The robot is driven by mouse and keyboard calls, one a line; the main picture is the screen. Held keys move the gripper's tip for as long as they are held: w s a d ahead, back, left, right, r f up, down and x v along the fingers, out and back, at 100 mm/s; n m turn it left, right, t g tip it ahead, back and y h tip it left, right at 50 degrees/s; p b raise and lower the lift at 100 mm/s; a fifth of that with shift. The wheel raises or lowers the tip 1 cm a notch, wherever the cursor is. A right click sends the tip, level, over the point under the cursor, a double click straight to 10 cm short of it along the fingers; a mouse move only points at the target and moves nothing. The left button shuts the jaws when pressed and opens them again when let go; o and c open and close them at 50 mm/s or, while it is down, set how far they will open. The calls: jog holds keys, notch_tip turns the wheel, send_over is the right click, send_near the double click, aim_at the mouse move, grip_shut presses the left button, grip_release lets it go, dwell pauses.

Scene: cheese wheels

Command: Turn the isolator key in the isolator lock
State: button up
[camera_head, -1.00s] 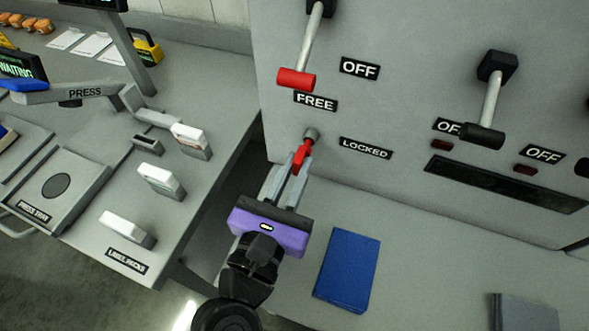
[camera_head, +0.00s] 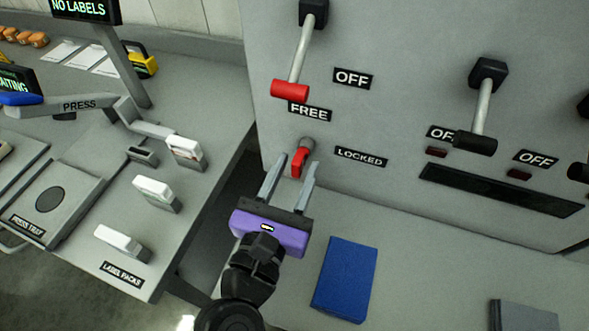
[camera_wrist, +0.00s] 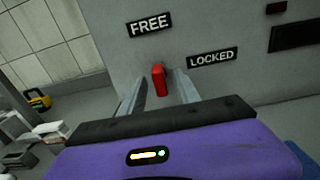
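The red isolator key (camera_head: 298,163) sits in the round grey isolator lock (camera_head: 306,144) on the front of the grey panel. The lock lies below the FREE label (camera_head: 309,112) and left of the LOCKED label (camera_head: 361,157). The key hangs downward from the lock, tilted slightly left in the head view. My gripper (camera_head: 291,171) is open, with its two grey fingers apart on either side of the key and pointing at the panel. In the wrist view the key (camera_wrist: 159,80) shows between the fingers, with gaps on both sides.
A red-handled lever (camera_head: 290,89) hangs above the lock next to an OFF label. A black-handled lever (camera_head: 475,142) is to the right. A blue book-like object (camera_head: 345,279) lies on the grey surface below. A workbench with label packs (camera_head: 122,243) stands at left.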

jog(key=b+v, duration=0.1)
jog(key=v, duration=0.6)
jog(key=shift+s+a, duration=0.15)
jog(key=shift+s, duration=0.2)
dwell(0.4)
